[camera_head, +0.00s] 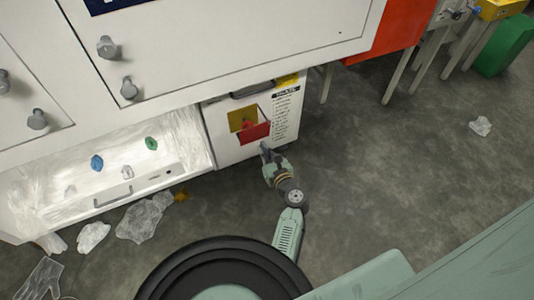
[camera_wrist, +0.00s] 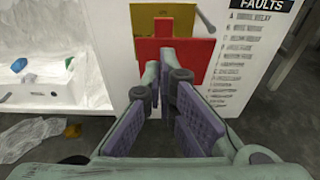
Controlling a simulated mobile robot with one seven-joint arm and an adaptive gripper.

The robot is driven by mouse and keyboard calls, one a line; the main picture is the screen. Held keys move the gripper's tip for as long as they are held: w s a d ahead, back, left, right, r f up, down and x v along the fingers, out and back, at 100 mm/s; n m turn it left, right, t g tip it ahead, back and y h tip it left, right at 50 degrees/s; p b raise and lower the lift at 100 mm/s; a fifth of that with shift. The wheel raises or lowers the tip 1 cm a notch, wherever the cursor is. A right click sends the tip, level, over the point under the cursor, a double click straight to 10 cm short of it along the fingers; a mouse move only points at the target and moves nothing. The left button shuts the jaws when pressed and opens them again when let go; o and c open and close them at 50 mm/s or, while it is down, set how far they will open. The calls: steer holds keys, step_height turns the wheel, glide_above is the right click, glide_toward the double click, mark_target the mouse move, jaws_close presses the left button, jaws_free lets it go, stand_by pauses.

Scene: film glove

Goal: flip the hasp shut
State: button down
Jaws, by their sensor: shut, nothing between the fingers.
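The hasp is on the front of a white cabinet. Its yellow plate (camera_head: 236,121) has a red flap (camera_head: 257,134) low on it; both also show in the wrist view, the plate (camera_wrist: 150,22) above the flap (camera_wrist: 200,55). A small red block (camera_wrist: 163,28) stands out from the plate above the flap. My gripper (camera_head: 264,148) is shut and empty, just in front of the flap's lower part. Its fingertips (camera_wrist: 166,60) cover part of the flap in the wrist view. I cannot tell whether they touch it.
A grey pin (camera_wrist: 206,20) sits at the plate's upper right. A printed list (camera_head: 286,115) is on the cabinet's right side. An open drawer (camera_head: 150,192) lined with clear film holds small coloured pieces. Crumpled film (camera_head: 145,217) lies on the floor. Floor to the right is mostly clear.

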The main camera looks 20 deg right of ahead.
mark_target(250, 126)
steer(key=w, duration=0.8)
steer(key=shift+w+a+f, duration=0.1)
steer(key=shift+w+a, duration=0.05)
steer(key=shift+w, duration=0.15)
steer(key=shift+p, duration=0.3)
steer(key=shift+w+r+p, duration=0.5)
steer(key=shift+w+p, duration=0.1)
steer(key=shift+w, duration=0.45)
steer(key=shift+f, duration=0.15)
steer(key=shift+s, duration=0.15)
